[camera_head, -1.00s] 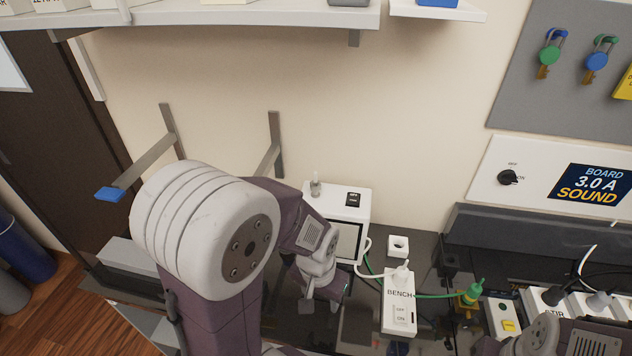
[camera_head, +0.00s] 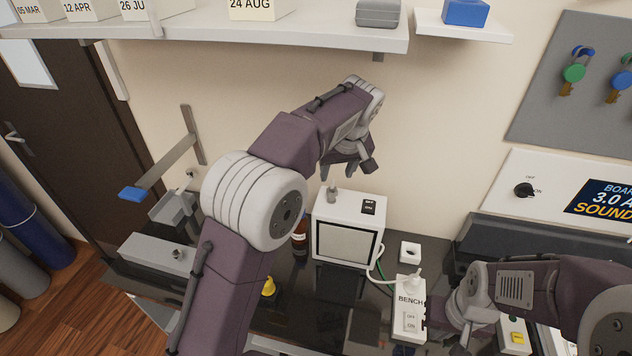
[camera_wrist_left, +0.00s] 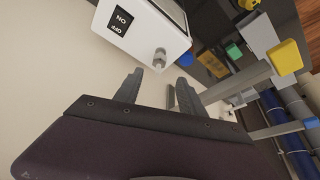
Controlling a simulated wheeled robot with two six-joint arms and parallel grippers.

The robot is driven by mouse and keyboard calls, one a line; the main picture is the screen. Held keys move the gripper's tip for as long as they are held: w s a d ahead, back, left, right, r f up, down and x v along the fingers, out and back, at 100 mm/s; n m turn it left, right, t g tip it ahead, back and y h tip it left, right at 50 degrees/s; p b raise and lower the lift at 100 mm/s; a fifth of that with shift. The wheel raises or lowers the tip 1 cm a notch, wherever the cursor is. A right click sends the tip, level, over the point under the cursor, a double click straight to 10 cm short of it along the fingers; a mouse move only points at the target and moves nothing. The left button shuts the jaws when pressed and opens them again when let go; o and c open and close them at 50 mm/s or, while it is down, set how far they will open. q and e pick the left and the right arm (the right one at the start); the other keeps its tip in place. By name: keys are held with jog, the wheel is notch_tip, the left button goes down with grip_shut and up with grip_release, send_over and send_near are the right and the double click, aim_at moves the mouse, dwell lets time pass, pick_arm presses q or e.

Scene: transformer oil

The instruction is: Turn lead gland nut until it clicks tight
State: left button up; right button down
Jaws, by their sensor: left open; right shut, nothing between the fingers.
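A small grey gland nut (camera_head: 332,193) stands upright on top of a white box (camera_head: 348,228) with a dark screen. It also shows in the left wrist view (camera_wrist_left: 160,58), just ahead of the fingertips. My left gripper (camera_head: 342,172) is open and empty, just above the box top and close to the nut. Its two spread fingers (camera_wrist_left: 158,92) show in the wrist view, with the nut beyond them and apart.
A shelf (camera_head: 250,38) overhangs the wall behind. A wall bracket (camera_head: 165,160) with a blue end juts out at left. A brown bottle (camera_head: 300,240) stands beside the white box, partly hidden by my left arm. A white socket (camera_head: 410,252) and cables lie right of the box.

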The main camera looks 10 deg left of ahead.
aim_at(333, 187)
pick_arm(q)
jog(key=p+x, duration=0.1)
jog(key=x, duration=0.7)
jog(key=shift+w+f, duration=0.1)
jog(key=shift+f, duration=0.1)
jog(key=shift+d+f, duration=0.1)
jog(key=shift+f, duration=0.1)
grip_shut()
